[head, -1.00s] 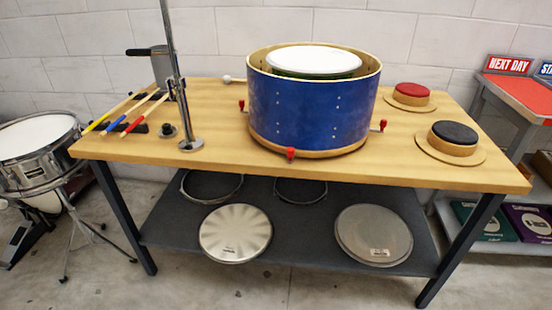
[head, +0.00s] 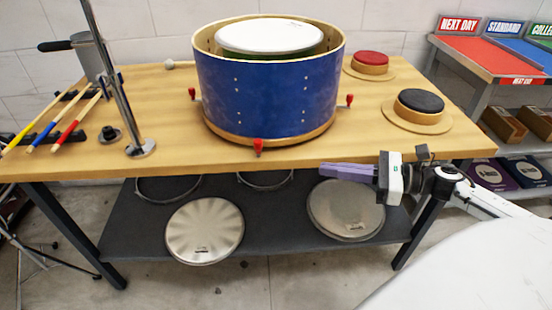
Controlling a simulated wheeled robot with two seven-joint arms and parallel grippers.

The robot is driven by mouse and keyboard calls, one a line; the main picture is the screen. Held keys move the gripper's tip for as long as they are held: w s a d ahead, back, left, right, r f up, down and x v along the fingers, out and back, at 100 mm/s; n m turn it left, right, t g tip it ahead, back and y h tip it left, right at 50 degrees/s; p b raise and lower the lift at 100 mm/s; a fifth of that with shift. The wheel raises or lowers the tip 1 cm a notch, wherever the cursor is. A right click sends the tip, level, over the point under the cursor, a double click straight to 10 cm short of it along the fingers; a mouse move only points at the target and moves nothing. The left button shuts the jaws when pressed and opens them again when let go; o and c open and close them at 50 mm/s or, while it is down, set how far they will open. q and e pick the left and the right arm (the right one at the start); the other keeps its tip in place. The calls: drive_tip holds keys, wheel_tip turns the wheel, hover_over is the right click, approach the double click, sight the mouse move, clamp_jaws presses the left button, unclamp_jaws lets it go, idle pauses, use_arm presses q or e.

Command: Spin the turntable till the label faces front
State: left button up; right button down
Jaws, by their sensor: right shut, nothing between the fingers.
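A large blue drum shell (head: 262,98) with a pale wooden rim stands on the wooden bench, on a round wooden base that shows under it. Red-tipped handles stick out around the base: one at the front (head: 258,147), one at the left (head: 192,93) and one at the right (head: 349,100). A drum with a white head (head: 270,37) sits inside the shell. I see no label on the side facing me. My right gripper (head: 324,171) is shut and empty at the bench's front edge, right of the front handle, its purple fingers pointing left. My left gripper is not in view.
A metal post (head: 110,80), several drumsticks (head: 60,120) and a grey mug-like pot (head: 90,55) are at the left. Round blocks with black (head: 421,101) and red (head: 371,58) tops stand right. Drumheads lie on the lower shelf (head: 270,215).

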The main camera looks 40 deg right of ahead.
sight(276, 159)
drive_tip(key=shift+n, duration=0.4)
drive_tip(key=x, duration=0.8)
drive_tip(key=r+x, duration=0.1)
drive_tip(key=x, duration=0.3)
drive_tip(key=shift+a+r, duration=0.1)
drive_tip(key=shift+a, duration=0.05)
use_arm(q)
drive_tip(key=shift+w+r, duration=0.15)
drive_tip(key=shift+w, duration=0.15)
use_arm(e)
drive_tip(key=shift+x, duration=0.8)
drive_tip(key=shift+a+r, duration=0.1)
drive_tip(key=shift+r, duration=0.1)
